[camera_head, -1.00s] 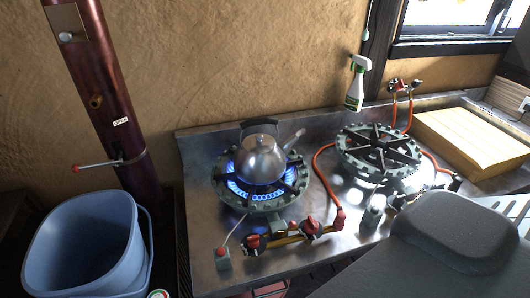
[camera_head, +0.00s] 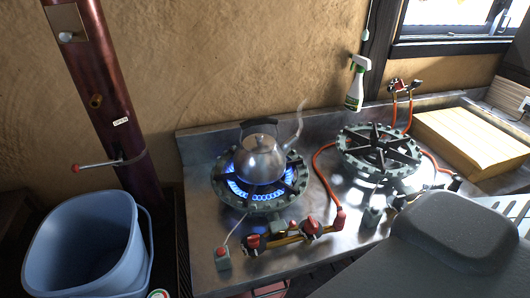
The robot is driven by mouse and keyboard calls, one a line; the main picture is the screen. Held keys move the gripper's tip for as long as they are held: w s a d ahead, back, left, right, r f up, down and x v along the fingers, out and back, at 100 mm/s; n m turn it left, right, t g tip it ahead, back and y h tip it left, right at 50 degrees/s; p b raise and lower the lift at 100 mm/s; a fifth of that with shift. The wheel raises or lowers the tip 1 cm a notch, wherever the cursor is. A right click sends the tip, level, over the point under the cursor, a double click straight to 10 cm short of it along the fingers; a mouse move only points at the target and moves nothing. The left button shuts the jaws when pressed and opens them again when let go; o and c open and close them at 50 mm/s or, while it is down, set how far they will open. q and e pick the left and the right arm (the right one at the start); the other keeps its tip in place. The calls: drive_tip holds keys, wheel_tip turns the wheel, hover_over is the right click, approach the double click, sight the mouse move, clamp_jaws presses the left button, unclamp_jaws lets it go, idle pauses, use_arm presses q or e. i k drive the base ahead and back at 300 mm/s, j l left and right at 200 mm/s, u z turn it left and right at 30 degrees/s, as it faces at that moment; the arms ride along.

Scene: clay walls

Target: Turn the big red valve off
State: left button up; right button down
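Red valve knobs sit on the gas pipe fittings at the front of the metal stove top. One red knob (camera_head: 311,226) is in the middle of the brass pipe, and another red knob (camera_head: 251,243) is at its left end. I cannot tell for sure which is the big one. Blue flames burn on the left burner (camera_head: 258,203), under a steel kettle (camera_head: 260,160). Neither gripper shows in this view; a dark grey part that seems to be mine covers the lower right.
The right burner (camera_head: 380,152) shows no flame. Orange hoses (camera_head: 318,160) run beside it. A blue bucket (camera_head: 85,250) stands at the left, below a copper pipe (camera_head: 105,100) with a red-tipped lever (camera_head: 90,167).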

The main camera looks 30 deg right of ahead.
sight(310, 226)
drive_tip(key=j+z, duration=0.1)
drive_tip(key=z, duration=1.5)
